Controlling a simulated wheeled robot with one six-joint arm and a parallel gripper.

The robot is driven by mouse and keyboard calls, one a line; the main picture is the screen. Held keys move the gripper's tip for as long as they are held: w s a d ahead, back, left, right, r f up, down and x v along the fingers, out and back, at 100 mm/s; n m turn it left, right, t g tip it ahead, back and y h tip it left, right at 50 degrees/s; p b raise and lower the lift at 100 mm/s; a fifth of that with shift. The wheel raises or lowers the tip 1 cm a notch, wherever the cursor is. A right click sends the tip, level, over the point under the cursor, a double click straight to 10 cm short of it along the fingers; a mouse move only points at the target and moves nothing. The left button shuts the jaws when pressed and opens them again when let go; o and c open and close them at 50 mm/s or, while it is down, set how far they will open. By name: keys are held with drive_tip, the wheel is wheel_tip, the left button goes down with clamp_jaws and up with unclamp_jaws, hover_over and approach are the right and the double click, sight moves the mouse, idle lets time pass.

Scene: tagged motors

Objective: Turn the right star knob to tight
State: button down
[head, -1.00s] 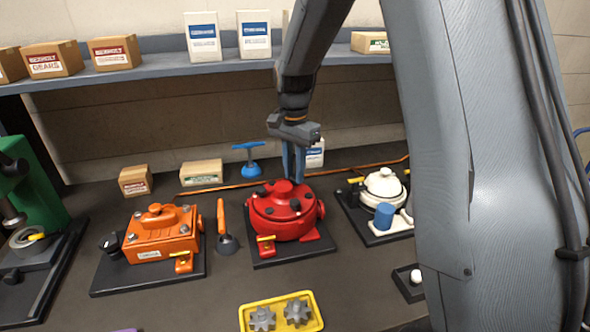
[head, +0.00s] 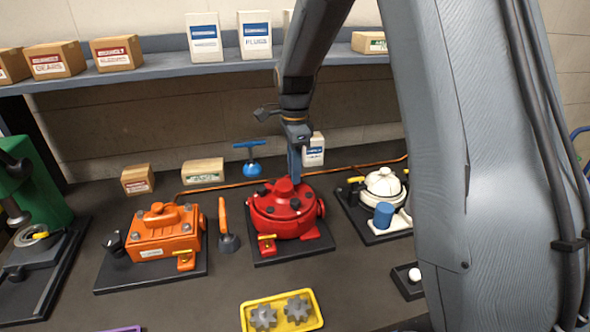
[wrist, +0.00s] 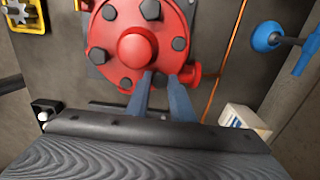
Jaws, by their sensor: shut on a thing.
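The red motor (head: 272,222) stands on a dark base plate in the middle of the bench, with several dark knobs on its round lid. It also fills the upper middle of the wrist view (wrist: 105,40), around a red dome (wrist: 137,47). My gripper (head: 296,179) points down onto the right rear of the lid. In the wrist view, its two blue-grey fingers (wrist: 160,80) straddle a dark knob at the lid's edge, which I take as the right star knob. The fingers mostly hide this knob, so its marking and turn position cannot be read.
An orange motor (head: 160,238) and an upright orange-handled tool (head: 223,225) stand to the left. A cream motor (head: 383,184) and a blue cup (head: 383,215) are to the right. A yellow tray of gears (head: 281,328) lies in front, and a blue T-handle (head: 250,160) stands behind.

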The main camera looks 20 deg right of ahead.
drive_tip(key=shift+w+r, duration=0.1)
drive_tip(key=shift+r, duration=0.05)
drive_tip(key=c, duration=1.5)
unclamp_jaws()
drive_tip(key=shift+c, duration=0.2)
wheel_tip(320, 180, up, 8)
drive_tip(key=b, duration=0.2)
drive_tip(key=shift+f, duration=0.2)
